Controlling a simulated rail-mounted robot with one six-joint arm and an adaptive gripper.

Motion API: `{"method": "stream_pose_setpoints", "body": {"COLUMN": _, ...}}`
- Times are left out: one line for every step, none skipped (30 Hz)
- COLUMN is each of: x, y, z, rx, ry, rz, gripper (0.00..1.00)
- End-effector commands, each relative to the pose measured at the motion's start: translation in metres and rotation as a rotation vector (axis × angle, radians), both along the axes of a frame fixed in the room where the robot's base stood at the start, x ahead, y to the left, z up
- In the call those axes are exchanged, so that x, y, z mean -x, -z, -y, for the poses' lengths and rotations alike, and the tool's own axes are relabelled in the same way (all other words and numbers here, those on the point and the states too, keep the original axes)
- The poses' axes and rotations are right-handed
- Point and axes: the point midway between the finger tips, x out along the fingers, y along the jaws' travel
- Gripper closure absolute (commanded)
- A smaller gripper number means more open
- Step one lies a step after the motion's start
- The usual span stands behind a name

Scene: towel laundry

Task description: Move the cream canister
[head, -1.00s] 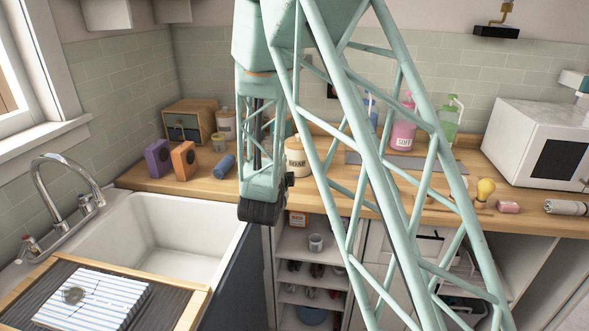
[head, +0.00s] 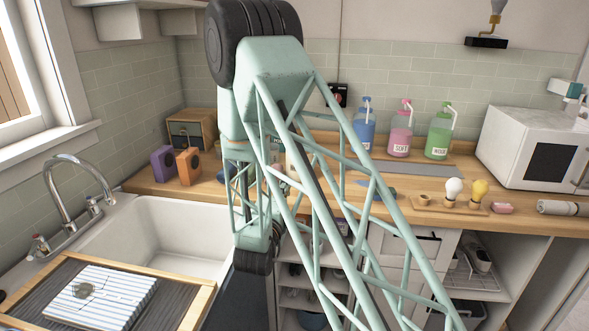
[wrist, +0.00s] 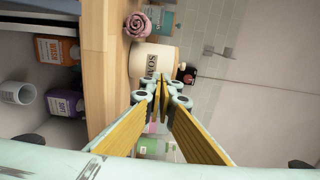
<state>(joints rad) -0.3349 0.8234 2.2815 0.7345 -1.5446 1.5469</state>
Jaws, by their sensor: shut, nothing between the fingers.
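The cream canister (wrist: 150,58) shows in the wrist view with a dark "SOAP" label. In the head view, my arm's lattice covers the gripper and most of the canister.
The sink (head: 165,240) is left; open shelves lie below.

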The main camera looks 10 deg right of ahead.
Motion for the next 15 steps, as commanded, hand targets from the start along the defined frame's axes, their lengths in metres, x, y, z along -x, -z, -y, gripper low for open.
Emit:
{"method": "stream_pose_setpoints", "body": {"x": 0.0, "y": 0.0, "z": 0.0, "rx": 0.0, "ry": 0.0, "rz": 0.0, "gripper": 1.0}}
{"method": "stream_pose_setpoints", "body": {"x": 0.0, "y": 0.0, "z": 0.0, "rx": 0.0, "ry": 0.0, "rz": 0.0, "gripper": 1.0}}
{"method": "stream_pose_setpoints", "body": {"x": 0.0, "y": 0.0, "z": 0.0, "rx": 0.0, "ry": 0.0, "rz": 0.0, "gripper": 1.0}}
{"method": "stream_pose_setpoints", "body": {"x": 0.0, "y": 0.0, "z": 0.0, "rx": 0.0, "ry": 0.0, "rz": 0.0, "gripper": 1.0}}
{"method": "stream_pose_setpoints", "body": {"x": -0.001, "y": 0.0, "z": 0.0, "rx": 0.0, "ry": 0.0, "rz": 0.0, "gripper": 1.0}}
{"method": "stream_pose_setpoints", "body": {"x": -0.001, "y": 0.0, "z": 0.0, "rx": 0.0, "ry": 0.0, "rz": 0.0, "gripper": 1.0}}
{"method": "stream_pose_setpoints", "body": {"x": -0.002, "y": 0.0, "z": 0.001, "rx": 0.0, "ry": 0.0, "rz": 0.0, "gripper": 1.0}}
{"method": "stream_pose_setpoints", "body": {"x": -0.003, "y": 0.0, "z": 0.001, "rx": 0.0, "ry": 0.0, "rz": 0.0, "gripper": 1.0}}
{"method": "stream_pose_setpoints", "body": {"x": -0.004, "y": 0.0, "z": 0.002, "rx": 0.0, "ry": 0.0, "rz": 0.0, "gripper": 1.0}}
{"method": "stream_pose_setpoints", "body": {"x": -0.005, "y": 0.0, "z": 0.002, "rx": 0.0, "ry": 0.0, "rz": 0.0, "gripper": 1.0}}
{"method": "stream_pose_setpoints", "body": {"x": -0.007, "y": 0.0, "z": 0.003, "rx": 0.0, "ry": 0.0, "rz": 0.0, "gripper": 1.0}}
{"method": "stream_pose_setpoints", "body": {"x": -0.009, "y": 0.0, "z": 0.004, "rx": 0.0, "ry": 0.0, "rz": -0.001, "gripper": 1.0}}
{"method": "stream_pose_setpoints", "body": {"x": -0.011, "y": 0.0, "z": 0.004, "rx": 0.0, "ry": 0.0, "rz": -0.001, "gripper": 1.0}}
{"method": "stream_pose_setpoints", "body": {"x": -0.013, "y": 0.0, "z": 0.006, "rx": 0.0, "ry": 0.0, "rz": -0.001, "gripper": 1.0}}
{"method": "stream_pose_setpoints", "body": {"x": -0.017, "y": 0.001, "z": 0.007, "rx": 0.0, "ry": 0.001, "rz": -0.001, "gripper": 1.0}}
